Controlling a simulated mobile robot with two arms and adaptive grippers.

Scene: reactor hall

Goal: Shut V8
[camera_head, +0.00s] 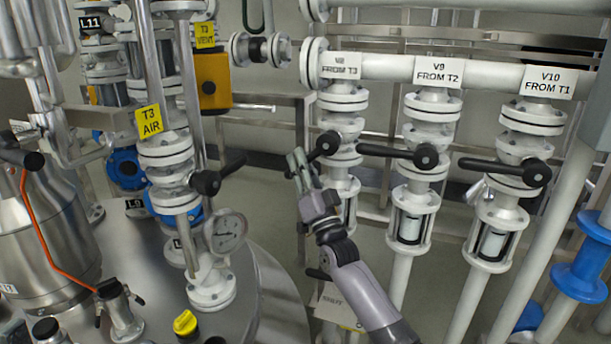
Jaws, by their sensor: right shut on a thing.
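The valve V8 (342,140) stands in the middle under a white label (341,66) reading "V8 FROM T3". Its black lever handle (326,144) points left and a little down from its round hub. My right gripper (298,168) comes up from below and is shut on this handle near its outer end. The fingers partly hide the lever. My left gripper is not in view.
To the right stand similar valves V9 (426,157) and V10 (536,173), their black levers pointing left. On the left are a T3 AIR valve (206,182), a pressure gauge (226,232) and a steel vessel (45,245). A metal rail runs behind.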

